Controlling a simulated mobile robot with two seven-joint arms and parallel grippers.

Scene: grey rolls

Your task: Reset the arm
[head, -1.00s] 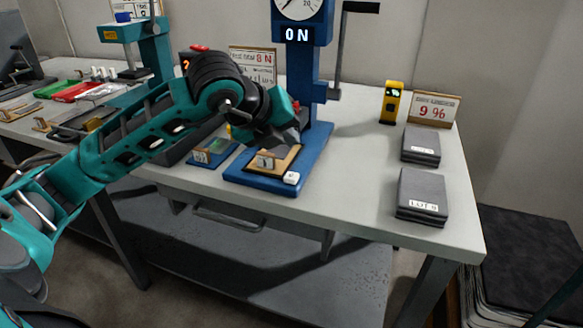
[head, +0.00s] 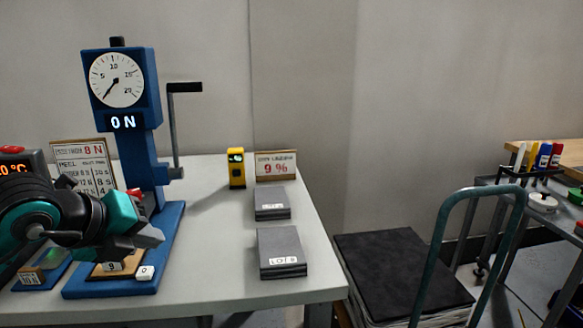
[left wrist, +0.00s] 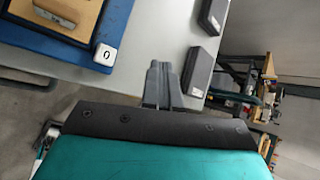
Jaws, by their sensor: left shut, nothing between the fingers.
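My left gripper (head: 150,238) reaches in from the left in the head view. Its fingers are together with nothing between them. It hangs above the blue base (head: 165,250) of a press with a round dial (head: 117,80) and a display reading 0 N. A tan plate (head: 105,273) and a small white block marked 0 (head: 146,272) are on that base, close to the gripper. In the left wrist view, the closed fingers (left wrist: 163,82) point past the bench edge, and the white block (left wrist: 105,55) shows at upper left. My right gripper is in no view.
Two dark grey slab stacks (head: 281,252) (head: 271,203), a yellow meter (head: 236,168) and a 9 % sign (head: 275,165) stand on the bench's right part. Right of the bench are a dark-topped stack (head: 388,268), a teal handle rail (head: 445,240) and another workbench (head: 560,190).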

